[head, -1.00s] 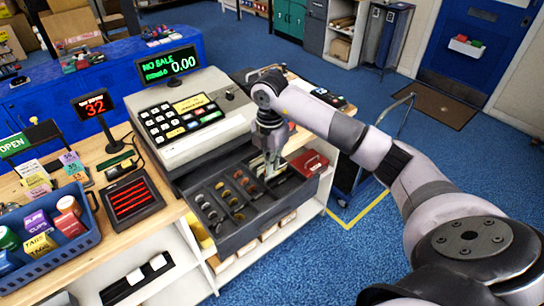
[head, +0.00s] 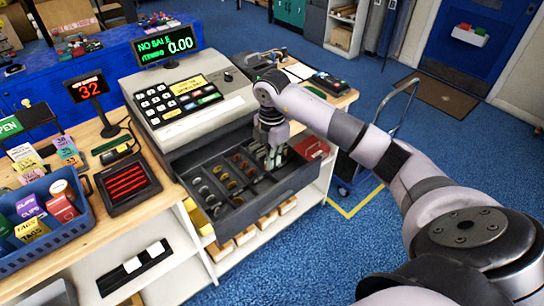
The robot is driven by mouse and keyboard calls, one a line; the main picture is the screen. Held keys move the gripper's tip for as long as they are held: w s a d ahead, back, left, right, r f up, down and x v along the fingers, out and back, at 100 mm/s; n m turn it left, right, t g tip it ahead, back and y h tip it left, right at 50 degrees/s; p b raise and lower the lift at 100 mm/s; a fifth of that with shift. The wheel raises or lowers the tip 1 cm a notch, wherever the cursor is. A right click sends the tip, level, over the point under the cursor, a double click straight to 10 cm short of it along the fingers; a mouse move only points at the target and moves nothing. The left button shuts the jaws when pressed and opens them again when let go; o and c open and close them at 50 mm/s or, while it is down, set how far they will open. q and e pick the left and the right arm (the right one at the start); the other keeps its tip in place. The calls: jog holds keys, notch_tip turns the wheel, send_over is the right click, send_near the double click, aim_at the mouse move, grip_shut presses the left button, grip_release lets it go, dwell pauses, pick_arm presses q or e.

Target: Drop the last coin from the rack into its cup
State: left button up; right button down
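The cash drawer (head: 262,211) is pulled out under the register. Its dark tray has compartments holding several coins: greyish ones (head: 206,191) at the left, brass ones (head: 231,184) in the middle and copper ones (head: 243,166) to their right. My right gripper (head: 274,161) points down over the right part of the drawer, with its fingertips low at the compartments there. The fingers are small and partly dark, so I cannot see their gap or any coin between them. A black rack with red slots (head: 126,184) lies on the counter; no coin is discernible in it. My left gripper is out of view.
A red box (head: 312,147) is right of the gripper. A blue basket (head: 88,219) of small boxes and a red "32" display (head: 90,87) stand at left.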

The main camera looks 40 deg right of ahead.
jog(key=c, duration=2.3)
grip_release()
jog(key=o, duration=0.6)
jog(key=shift+r, duration=0.15)
notch_tip(320, 180, up, 12)
jog(key=shift+f, duration=0.1)
jog(key=shift+s, duration=0.1)
